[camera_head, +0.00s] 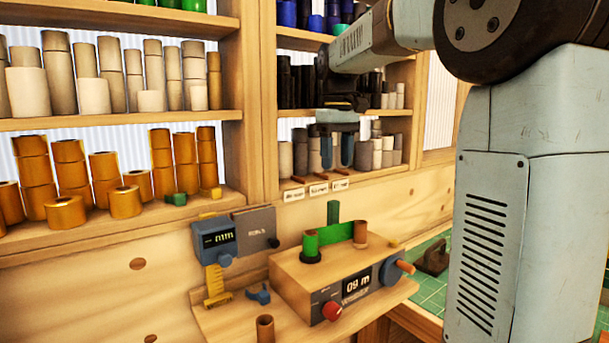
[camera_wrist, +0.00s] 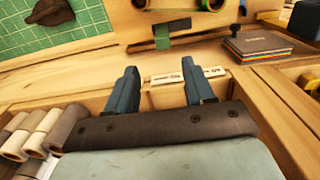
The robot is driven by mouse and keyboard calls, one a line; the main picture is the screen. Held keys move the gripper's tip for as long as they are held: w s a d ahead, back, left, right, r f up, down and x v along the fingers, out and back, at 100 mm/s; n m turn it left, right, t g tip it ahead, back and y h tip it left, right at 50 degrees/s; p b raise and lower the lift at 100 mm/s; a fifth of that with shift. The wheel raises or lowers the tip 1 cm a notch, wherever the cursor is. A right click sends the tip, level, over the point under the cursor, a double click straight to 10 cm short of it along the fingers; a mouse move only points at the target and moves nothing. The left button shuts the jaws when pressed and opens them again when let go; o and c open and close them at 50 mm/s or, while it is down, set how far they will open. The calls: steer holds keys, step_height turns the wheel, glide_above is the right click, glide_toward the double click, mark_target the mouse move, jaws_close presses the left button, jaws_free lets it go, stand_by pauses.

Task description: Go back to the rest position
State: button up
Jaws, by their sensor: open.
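My gripper (camera_head: 337,153) is up at the lower shelf of the right-hand rack in the head view, with its two blue fingers pointing down. In the wrist view my gripper (camera_wrist: 160,88) has its fingers well apart with nothing held between them. White labels (camera_wrist: 175,76) on the shelf's front edge show beyond the fingertips. Grey and beige rolls (camera_wrist: 40,130) lie close to the left of the gripper in that view. Whether the fingers touch anything on the shelf cannot be told.
Below stands a wooden winding machine (camera_head: 322,272) with a display, red knob, green foil (camera_head: 335,233) and brown cores. A blue meter (camera_head: 215,240) hangs left of it. Orange rolls (camera_head: 125,202) fill the left shelf. A green mat (camera_head: 430,287) lies at right.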

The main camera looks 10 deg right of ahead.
steer(key=s+f+m+t, duration=0.2)
steer(key=s+f, duration=0.5)
steer(key=s, duration=0.5)
steer(key=s+f+m+t, duration=0.2)
steer(key=s+f, duration=0.4)
steer(key=s, duration=0.6)
steer(key=shift+s+a+f+t, duration=0.3)
steer(key=shift+s+f+t, duration=0.1)
steer(key=shift+t, duration=0.4)
steer(key=shift+d, duration=0.15)
